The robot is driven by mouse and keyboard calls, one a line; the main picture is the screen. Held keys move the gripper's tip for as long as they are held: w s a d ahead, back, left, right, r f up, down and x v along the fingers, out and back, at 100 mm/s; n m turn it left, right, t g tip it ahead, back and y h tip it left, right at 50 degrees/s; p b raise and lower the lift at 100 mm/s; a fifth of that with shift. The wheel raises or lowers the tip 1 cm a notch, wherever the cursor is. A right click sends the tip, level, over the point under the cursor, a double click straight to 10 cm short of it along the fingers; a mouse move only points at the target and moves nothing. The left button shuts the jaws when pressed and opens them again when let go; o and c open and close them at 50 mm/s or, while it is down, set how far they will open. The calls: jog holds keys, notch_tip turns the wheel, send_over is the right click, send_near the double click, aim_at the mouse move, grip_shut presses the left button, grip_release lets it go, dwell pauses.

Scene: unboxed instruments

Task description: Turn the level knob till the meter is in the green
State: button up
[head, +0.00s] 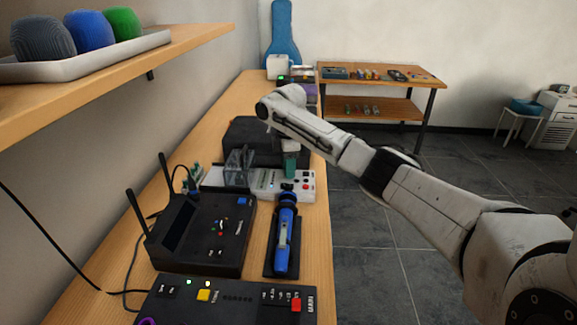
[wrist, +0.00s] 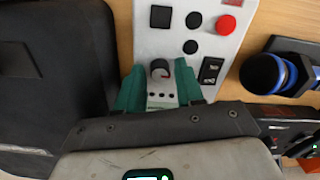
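The knob (wrist: 160,69), a small round dark-grey one with a red mark, sits on a white instrument panel (wrist: 177,42). My gripper (wrist: 159,74) has its two teal fingers apart, one on each side of the knob, with a narrow gap visible; I cannot tell how far above the panel the tips are. In the head view my gripper (head: 290,172) points down over the white instrument (head: 268,186), and the fingers hide the knob. No meter needle or green band can be made out in either view.
A blue handheld tool (head: 283,238) lies on a dark mat in front of the instrument. A black box with antennas (head: 205,232) stands left, a black control box (head: 230,303) nearer, and a dark case (head: 247,130) behind. The bench's right edge is close.

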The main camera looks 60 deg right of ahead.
grip_shut()
jog(key=shift+p, duration=0.4)
jog(key=m+p, duration=0.2)
jog(key=shift+r+m+p, duration=0.2)
jog(key=shift+m+p, duration=0.2)
jog(key=m+p, duration=0.4)
jog(key=m, duration=0.2)
jog(key=shift+f, duration=0.15)
jog(key=shift+o, duration=1.2)
grip_release()
